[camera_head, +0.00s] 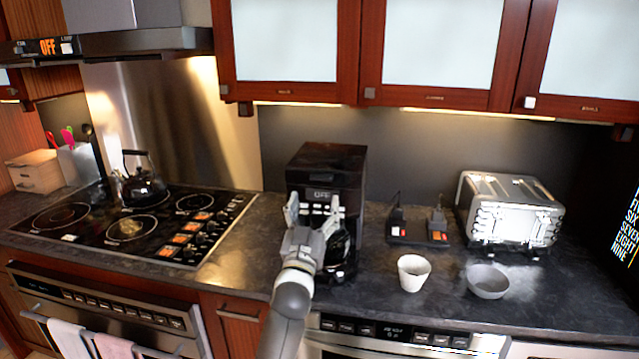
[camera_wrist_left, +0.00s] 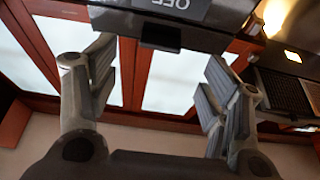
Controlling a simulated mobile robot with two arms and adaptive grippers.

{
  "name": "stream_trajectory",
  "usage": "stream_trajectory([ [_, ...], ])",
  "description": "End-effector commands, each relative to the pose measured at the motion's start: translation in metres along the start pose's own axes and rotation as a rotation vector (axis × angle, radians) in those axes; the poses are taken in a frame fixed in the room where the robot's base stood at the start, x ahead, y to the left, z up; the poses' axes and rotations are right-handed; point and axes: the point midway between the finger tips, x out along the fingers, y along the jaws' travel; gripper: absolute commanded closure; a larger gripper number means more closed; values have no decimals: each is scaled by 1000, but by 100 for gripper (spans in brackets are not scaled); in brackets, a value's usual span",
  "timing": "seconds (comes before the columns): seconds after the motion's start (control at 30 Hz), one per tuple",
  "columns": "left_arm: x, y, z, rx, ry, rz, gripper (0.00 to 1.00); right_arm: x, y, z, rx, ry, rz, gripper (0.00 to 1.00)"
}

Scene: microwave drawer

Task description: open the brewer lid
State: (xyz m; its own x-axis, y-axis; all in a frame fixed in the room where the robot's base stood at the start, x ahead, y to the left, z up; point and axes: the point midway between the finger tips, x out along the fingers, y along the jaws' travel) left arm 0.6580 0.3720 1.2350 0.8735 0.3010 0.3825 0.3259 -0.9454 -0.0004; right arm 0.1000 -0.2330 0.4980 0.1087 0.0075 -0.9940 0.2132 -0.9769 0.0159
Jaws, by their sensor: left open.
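The black brewer (camera_head: 328,163) stands on the counter against the back wall, with a display reading OFF on its upper front. Its top looks flat and closed. The carafe (camera_head: 342,246) sits low in it, partly hidden by my left arm. My left gripper (camera_head: 314,212) is open and empty in front of the brewer's upper front, just below the display. In the left wrist view, which looks upside down, the brewer's dark front (camera_wrist_left: 165,15) is at the top edge. A small dark tab (camera_wrist_left: 160,37) shows between the spread fingers (camera_wrist_left: 160,68). My right gripper is not in view.
Cabinets (camera_head: 430,95) hang above the brewer. A stove (camera_head: 130,225) with a kettle (camera_head: 143,185) lies left. A toaster (camera_head: 510,210), a white cup (camera_head: 413,272) and a grey bowl (camera_head: 488,281) are on the right. Some counter left of the brewer is clear.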

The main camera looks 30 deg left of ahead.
Motion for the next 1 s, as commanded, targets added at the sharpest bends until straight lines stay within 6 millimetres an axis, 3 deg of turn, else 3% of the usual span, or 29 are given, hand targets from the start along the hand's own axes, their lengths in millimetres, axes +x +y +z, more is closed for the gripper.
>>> stream_trajectory([
  [0.2, 37, 0, -3, 0, 0, -1, 29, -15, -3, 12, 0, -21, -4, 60],
  [0.4, 56, 0, -1, 0, -1, -1, 29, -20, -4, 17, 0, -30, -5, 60],
  [0.87, 64, 0, 0, 0, -1, 0, 29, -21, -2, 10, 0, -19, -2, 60],
  [1.0, 64, 0, 1, 0, -1, 0, 47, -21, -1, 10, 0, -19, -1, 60],
])
